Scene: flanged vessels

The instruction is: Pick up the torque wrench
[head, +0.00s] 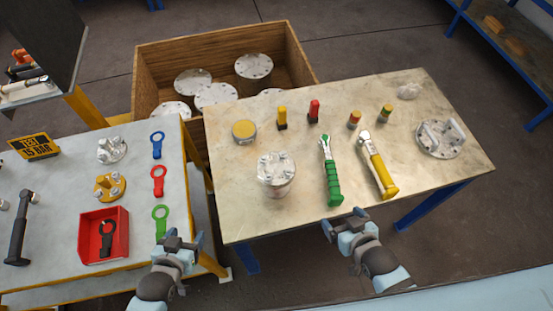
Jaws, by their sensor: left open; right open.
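Two ratchet-headed wrenches lie on the right table. One has a green handle (333,184), the other a yellow handle (381,174). Their silver heads point toward the back and their handles toward the front edge. I cannot tell which is the torque wrench. My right gripper (342,221) is open and empty at the table's front edge, just in front of the green handle's end and apart from it. My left gripper (184,237) is open and empty by the front right corner of the left table, near the green ring-ended tag.
The right table (300,220) also bears a flanged vessel (276,172), a yellow-topped tin (244,130), several small coloured items and a flange with studs (441,138). The left table (50,270) holds a red tray (86,245) and coloured tags. A wooden crate (160,60) stands behind.

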